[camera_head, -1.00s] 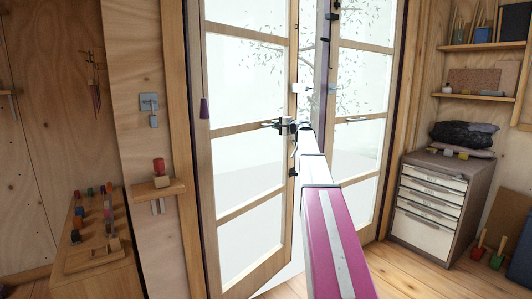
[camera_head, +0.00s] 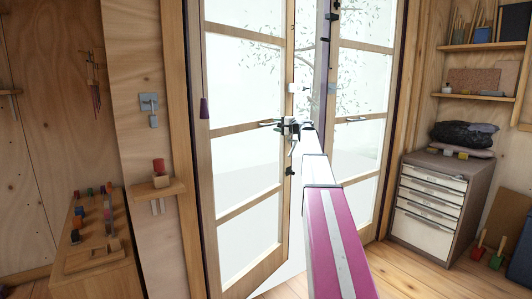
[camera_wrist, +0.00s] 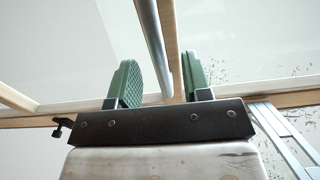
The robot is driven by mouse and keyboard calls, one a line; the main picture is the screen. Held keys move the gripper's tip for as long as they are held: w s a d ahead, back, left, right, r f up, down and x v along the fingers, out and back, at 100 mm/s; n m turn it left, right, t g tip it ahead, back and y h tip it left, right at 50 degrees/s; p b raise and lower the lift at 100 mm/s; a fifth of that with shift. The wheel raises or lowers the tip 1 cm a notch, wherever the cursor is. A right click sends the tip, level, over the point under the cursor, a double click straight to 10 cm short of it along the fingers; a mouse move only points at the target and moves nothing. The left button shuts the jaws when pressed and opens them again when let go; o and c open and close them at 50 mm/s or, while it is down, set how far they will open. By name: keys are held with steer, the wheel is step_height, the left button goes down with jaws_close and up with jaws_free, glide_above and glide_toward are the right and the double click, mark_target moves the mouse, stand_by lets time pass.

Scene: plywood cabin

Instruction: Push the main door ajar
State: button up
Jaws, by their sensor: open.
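The main door is a tall double door with wooden frames and glass panes. Its left leaf (camera_head: 248,135) stands swung out of line with the right leaf (camera_head: 350,140), with a gap between them. A bar handle (camera_head: 268,124) is on the left leaf at mid height. My gripper (camera_head: 290,125) is at the free edge of that leaf, beside the handle, partly hidden by my arm. In the wrist view, my two green fingers (camera_wrist: 161,82) are spread, and a grey bar (camera_wrist: 150,35) runs between them. Contact with the bar cannot be told.
A grey drawer cabinet (camera_head: 432,202) with a dark bag on top stands right of the door. A small wall ledge (camera_head: 158,189) and a wooden bench with tools (camera_head: 95,255) are at the left. Shelves (camera_head: 485,46) hang at the upper right. Floor before the cabinet is clear.

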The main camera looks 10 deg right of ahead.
steer(key=shift+v, duration=2.45)
steer(key=s+a+f+n+g+h, duration=0.1)
steer(key=s+a+f+n+g, duration=0.15)
steer(key=s+a+f, duration=0.6)
steer(key=s+a+f+n+g+h, duration=0.1)
steer(key=s+a+f+g+h, duration=0.15)
steer(key=f, duration=1.05)
steer(key=s+a+f+n+g, duration=0.1)
steer(key=s+a+f+g, duration=0.2)
steer(key=s+a+f, duration=0.6)
steer(key=s+f+n+g+h, duration=0.3)
steer(key=s+f, duration=0.7)
steer(key=s, duration=0.3)
steer(key=s+a+f+n+g+h, duration=0.1)
steer(key=s+f+n+g+h, duration=0.2)
steer(key=s+f, duration=0.7)
steer(key=s+h, duration=0.1)
steer(key=s, duration=0.2)
steer(key=shift+s+a+f, duration=0.2)
steer(key=shift+s+f, duration=0.05)
steer(key=shift+f, duration=0.05)
